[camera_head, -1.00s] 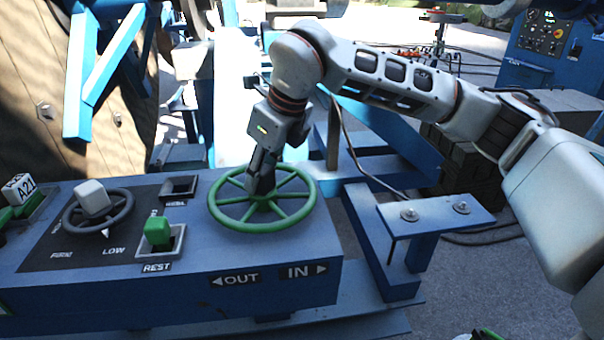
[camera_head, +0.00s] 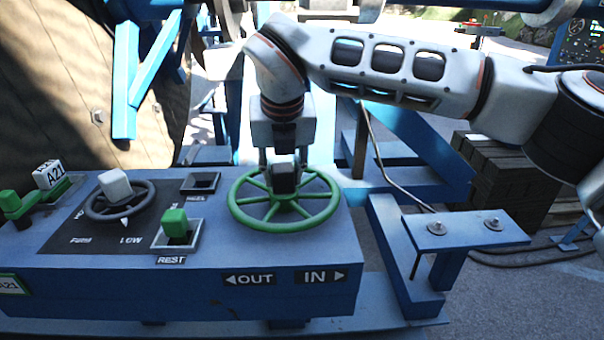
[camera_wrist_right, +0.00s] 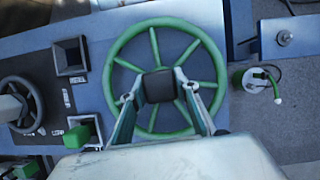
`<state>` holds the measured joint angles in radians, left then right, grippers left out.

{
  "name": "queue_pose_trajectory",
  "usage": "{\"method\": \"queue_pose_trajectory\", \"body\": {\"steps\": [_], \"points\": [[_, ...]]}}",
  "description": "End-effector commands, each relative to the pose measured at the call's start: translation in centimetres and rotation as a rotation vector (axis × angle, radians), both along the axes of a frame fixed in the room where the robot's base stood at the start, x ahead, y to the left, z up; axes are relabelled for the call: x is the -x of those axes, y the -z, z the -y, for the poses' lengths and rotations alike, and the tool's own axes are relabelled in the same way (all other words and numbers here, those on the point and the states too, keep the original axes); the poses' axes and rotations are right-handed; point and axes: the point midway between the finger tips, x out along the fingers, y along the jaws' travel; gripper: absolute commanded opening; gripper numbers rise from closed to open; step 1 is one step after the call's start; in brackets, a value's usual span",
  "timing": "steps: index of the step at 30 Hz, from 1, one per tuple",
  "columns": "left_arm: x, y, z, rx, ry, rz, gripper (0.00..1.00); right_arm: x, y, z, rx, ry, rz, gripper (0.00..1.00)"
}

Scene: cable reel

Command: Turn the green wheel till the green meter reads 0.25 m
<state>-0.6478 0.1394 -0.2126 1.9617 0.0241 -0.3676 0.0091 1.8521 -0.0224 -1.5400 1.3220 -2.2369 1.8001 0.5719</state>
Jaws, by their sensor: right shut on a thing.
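The green wheel (camera_head: 248,216) lies flat on top of the blue console (camera_head: 120,278), with OUT and IN arrow labels (camera_head: 285,277) on the front face below it. My right gripper (camera_head: 286,188) points down over the wheel's centre and is shut on the hub. The wheel also shows in the right wrist view (camera_wrist_right: 112,62), with the gripper (camera_wrist_right: 160,90) fingers closed around its dark hub. I cannot make out the green meter's reading in these views. My left gripper is not in view.
A dark wheel (camera_head: 95,207) with a white knob sits left on the console, beside a green lever (camera_head: 176,224) labelled REST. A blue bracket with bolts (camera_head: 460,229) stands to the right. A wooden reel (camera_head: 70,110) rises behind at left.

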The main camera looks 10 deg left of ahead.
Motion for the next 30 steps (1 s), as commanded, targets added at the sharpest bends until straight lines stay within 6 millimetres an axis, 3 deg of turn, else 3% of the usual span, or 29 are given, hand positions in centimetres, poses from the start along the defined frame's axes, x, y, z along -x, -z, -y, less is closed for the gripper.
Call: {"method": "queue_pose_trajectory", "body": {"steps": [21, 22, 23, 30], "points": [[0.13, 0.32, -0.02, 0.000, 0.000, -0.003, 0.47, 0.17, 0.02, -0.94, 0.000, 0.056, -0.002, 0.00], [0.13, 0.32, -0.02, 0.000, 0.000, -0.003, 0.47, 0.17, 0.02, -0.94, 0.000, 0.056, -0.002, 0.38], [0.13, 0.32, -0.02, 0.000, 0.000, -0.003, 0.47, 0.18, 0.01, -0.94, 0.000, 0.055, -0.002, 0.46], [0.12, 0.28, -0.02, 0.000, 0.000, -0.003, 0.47, 0.17, 0.00, -0.96, 0.000, 0.055, -0.001, 0.47]]}}
